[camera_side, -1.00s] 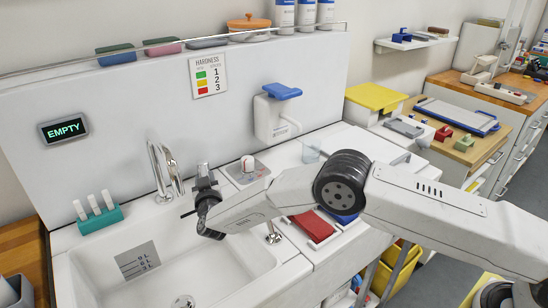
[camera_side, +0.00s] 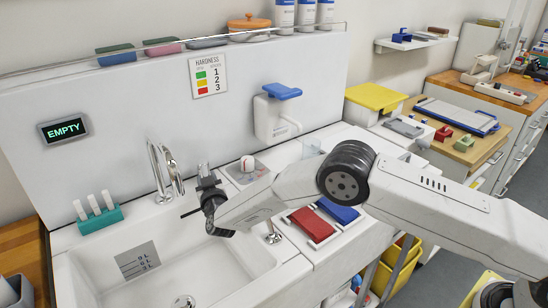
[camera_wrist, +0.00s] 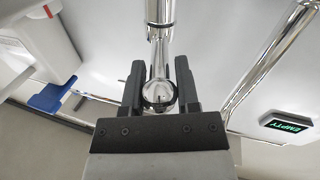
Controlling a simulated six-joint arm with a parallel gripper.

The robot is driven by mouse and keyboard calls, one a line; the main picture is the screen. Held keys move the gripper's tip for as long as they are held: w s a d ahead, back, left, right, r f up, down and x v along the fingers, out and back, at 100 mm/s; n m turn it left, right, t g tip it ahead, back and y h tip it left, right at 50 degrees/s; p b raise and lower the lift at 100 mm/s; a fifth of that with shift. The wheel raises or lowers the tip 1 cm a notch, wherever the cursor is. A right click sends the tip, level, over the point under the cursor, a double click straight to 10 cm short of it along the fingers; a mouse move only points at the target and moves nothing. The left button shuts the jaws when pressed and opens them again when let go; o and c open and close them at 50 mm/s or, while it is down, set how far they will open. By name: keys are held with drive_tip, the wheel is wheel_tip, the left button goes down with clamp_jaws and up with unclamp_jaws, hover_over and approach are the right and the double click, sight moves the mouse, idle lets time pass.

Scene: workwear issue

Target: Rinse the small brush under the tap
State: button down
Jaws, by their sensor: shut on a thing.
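The chrome tap (camera_side: 157,168) arches at the back of the white sink (camera_side: 105,280); its spout also shows at the right in the wrist view (camera_wrist: 272,65). My gripper (camera_side: 205,182) is beside the tap, above the sink's back right side. In the wrist view my gripper (camera_wrist: 160,85) has its dark fingers on either side of a chrome rod with a rounded end (camera_wrist: 160,93). The rod looks like a tap fitting, but I cannot tell for sure. I cannot make out the small brush. No running water shows.
A teal rack with white sticks (camera_side: 98,220) stands at the sink's back left. Red (camera_side: 312,225) and blue (camera_side: 338,210) blocks lie right of the sink, near my arm. A white dispenser with a blue lever (camera_side: 272,118) hangs on the back panel. The "EMPTY" display (camera_side: 62,129) is lit.

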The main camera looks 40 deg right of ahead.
drive_tip(key=shift+d+n+y, duration=0.3)
drive_tip(key=shift+n+y, duration=0.15)
drive_tip(key=shift+y, duration=0.25)
drive_tip(key=shift+d+n+y, duration=0.3)
drive_tip(key=shift+n+y, duration=0.15)
drive_tip(key=shift+y, duration=0.25)
drive_tip(key=shift+s, duration=0.1)
drive_tip(key=c, duration=0.5)
unclamp_jaws()
drive_tip(key=shift+c, duration=0.2)
drive_tip(key=shift+s, duration=0.1)
drive_tip(key=s, duration=0.7)
drive_tip(key=shift+s+a, duration=0.25)
drive_tip(key=shift+a, duration=0.2)
